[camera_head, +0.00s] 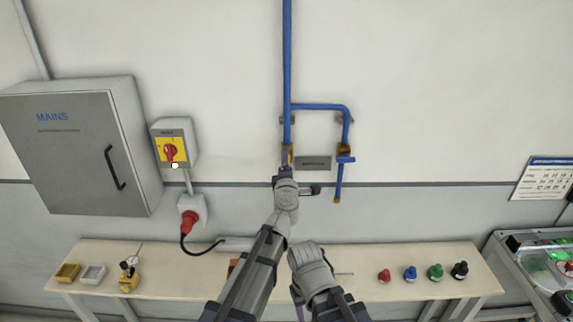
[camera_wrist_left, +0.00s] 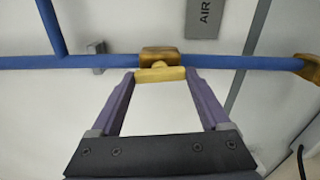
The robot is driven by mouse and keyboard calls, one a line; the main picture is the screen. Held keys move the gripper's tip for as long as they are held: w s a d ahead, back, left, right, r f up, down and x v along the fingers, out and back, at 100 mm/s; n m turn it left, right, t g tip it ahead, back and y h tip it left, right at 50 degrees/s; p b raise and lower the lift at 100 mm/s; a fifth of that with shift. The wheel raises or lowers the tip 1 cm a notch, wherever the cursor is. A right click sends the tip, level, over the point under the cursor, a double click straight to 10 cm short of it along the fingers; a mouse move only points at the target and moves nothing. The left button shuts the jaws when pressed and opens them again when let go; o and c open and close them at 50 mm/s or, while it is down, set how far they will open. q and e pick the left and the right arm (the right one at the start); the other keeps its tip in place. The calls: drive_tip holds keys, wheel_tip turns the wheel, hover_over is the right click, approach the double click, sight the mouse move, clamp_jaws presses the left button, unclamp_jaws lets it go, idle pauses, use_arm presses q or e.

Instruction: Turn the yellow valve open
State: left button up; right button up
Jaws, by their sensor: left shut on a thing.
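The yellow valve sits on the vertical blue pipe on the wall. In the left wrist view its yellow handle (camera_wrist_left: 160,74) spans between my fingertips, in line with the blue pipe, in front of a brass body (camera_wrist_left: 160,55). In the head view only a bit of the brass body (camera_head: 286,153) shows above my left gripper (camera_head: 284,174), which hides the handle. My left gripper is shut on the yellow handle, one finger at each end. My right arm is folded low in the middle of the head view, and its gripper is not seen.
A branch pipe with a blue-handled valve (camera_head: 345,152) hangs just right, beside a grey sign (camera_head: 314,163). A grey MAINS cabinet (camera_head: 75,155) and a red-yellow switch (camera_head: 171,150) are left. A bench (camera_head: 215,278) with small items runs below.

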use_arm(q)
drive_tip(key=shift+m, duration=0.7)
drive_tip(key=o, duration=1.2)
drive_tip(key=shift+s, duration=0.1)
